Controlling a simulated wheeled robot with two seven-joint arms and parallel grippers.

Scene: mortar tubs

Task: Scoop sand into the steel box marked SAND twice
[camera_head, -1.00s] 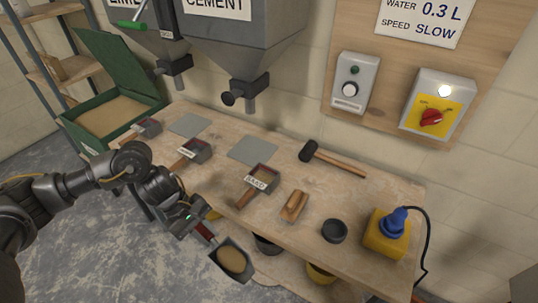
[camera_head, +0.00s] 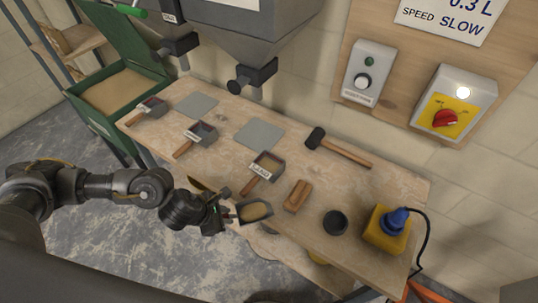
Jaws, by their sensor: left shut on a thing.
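My left gripper (camera_head: 226,211) is shut on the handle of a dark scoop (camera_head: 243,218), which carries a heap of sand (camera_head: 256,210). The scoop is held at the bench's front edge, just in front of the steel box marked SAND (camera_head: 280,163) in the picture. The box stands on the bench with its white label and wooden handle facing the front. Its inside looks brownish; how much it holds I cannot tell. A green bin (camera_head: 108,119) of sand stands open at the left, lid raised. My right gripper is not in view.
On the wooden bench (camera_head: 225,170) stand two similar labelled boxes (camera_head: 204,131) (camera_head: 155,104), a mallet (camera_head: 340,149), a wooden-backed brush or block (camera_head: 298,195), a black round cup (camera_head: 335,222) and a yellow-and-blue device (camera_head: 386,235). Grey hoppers (camera_head: 228,32) hang above. Grey plates lie flat.

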